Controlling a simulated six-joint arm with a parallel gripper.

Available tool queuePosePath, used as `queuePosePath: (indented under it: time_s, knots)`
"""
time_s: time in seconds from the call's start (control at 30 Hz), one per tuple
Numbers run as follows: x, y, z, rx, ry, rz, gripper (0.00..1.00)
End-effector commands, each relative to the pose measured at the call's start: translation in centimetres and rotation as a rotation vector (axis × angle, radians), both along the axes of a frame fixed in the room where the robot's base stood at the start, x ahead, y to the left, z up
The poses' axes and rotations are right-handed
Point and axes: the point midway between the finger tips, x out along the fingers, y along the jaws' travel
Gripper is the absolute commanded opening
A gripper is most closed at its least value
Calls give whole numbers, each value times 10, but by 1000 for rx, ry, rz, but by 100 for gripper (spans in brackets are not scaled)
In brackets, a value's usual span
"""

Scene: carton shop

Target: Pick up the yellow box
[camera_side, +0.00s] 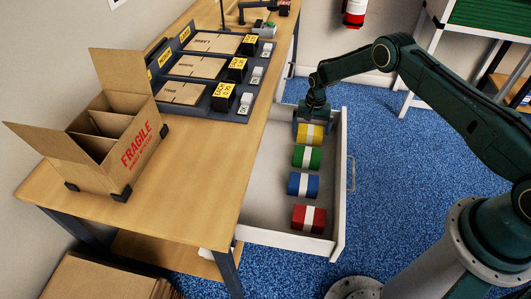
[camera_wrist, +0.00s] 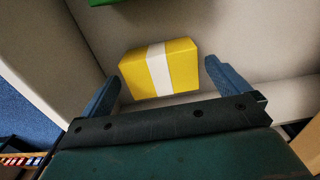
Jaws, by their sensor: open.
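The yellow box (camera_side: 301,138) with a white band lies in the open drawer (camera_side: 267,216), at its far end. It also shows in the wrist view (camera_wrist: 181,66), between and a little beyond the two blue fingertips. My gripper (camera_side: 311,118) is at the far end of the drawer, close over the yellow box. In the wrist view my gripper (camera_wrist: 160,85) is open with a finger on each side, and nothing is held. I cannot tell whether a finger touches the box.
A green box (camera_side: 307,157), a blue box (camera_side: 301,184) and a red box (camera_side: 309,218) lie in a row in the same drawer. An open carton marked FRAGILE (camera_side: 108,142) stands on the wooden table (camera_side: 190,160). A dark tray (camera_side: 212,78) holds flat cartons behind it.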

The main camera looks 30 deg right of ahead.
Motion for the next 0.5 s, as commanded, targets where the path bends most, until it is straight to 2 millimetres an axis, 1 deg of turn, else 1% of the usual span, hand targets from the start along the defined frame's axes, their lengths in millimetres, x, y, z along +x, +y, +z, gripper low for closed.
queuePosePath:
  time_s: [0.03,0.2,0.33,0.5]
  knots:
    - [0,0,-7,0,1,0,100]
    - [0,0,-22,0,0,0,100]
    - [0,0,-27,0,0,0,100]
    - [0,0,-27,0,0,0,100]
